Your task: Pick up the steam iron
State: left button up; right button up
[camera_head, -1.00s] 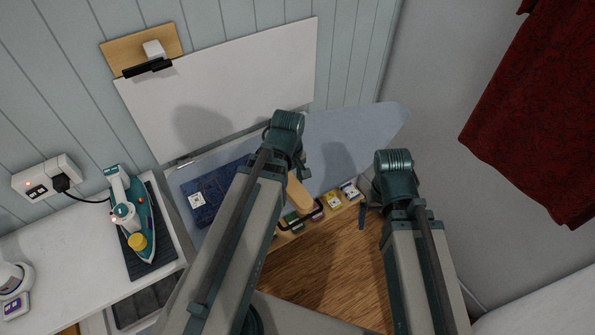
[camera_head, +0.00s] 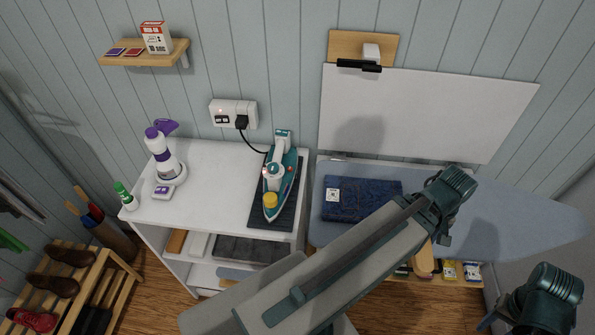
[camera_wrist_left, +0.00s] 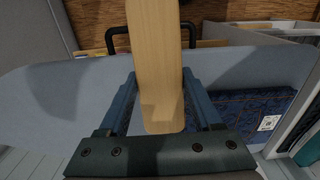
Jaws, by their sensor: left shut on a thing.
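The steam iron (camera_head: 275,180), teal and white with a yellow cap, rests on a dark ribbed mat (camera_head: 289,208) on the white cabinet top. My left gripper (camera_wrist_left: 160,75) is shut on a pale wooden piece with a rounded end (camera_wrist_left: 157,45), which also shows below my left wrist in the head view (camera_head: 424,262). This gripper is over the ironing board, right of the iron and apart from it. My left forearm hides part of the board. My right arm is at the lower right; its jaws are mostly hidden or out of frame.
The iron's cord runs to a wall socket (camera_head: 234,113). A white and purple steamer (camera_head: 162,158) and a green-capped bottle (camera_head: 126,196) stand left on the cabinet. Folded jeans (camera_head: 362,198) lie on the ironing board (camera_head: 520,218). The cabinet's middle is clear.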

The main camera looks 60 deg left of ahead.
aim_at(281, 154)
jog(key=k+j+z, duration=0.1)
jog(key=k+z, duration=0.45)
jog(key=z, duration=0.15)
jog(key=k+z, duration=0.45)
jog(key=k, duration=0.35)
jog(key=u, duration=0.4)
jog(key=k+j+u, duration=0.1)
jog(key=u, duration=0.35)
jog(key=j+u, duration=0.1)
jog(key=u, duration=0.75)
jog(key=j+u, duration=0.15)
jog(key=u, duration=0.25)
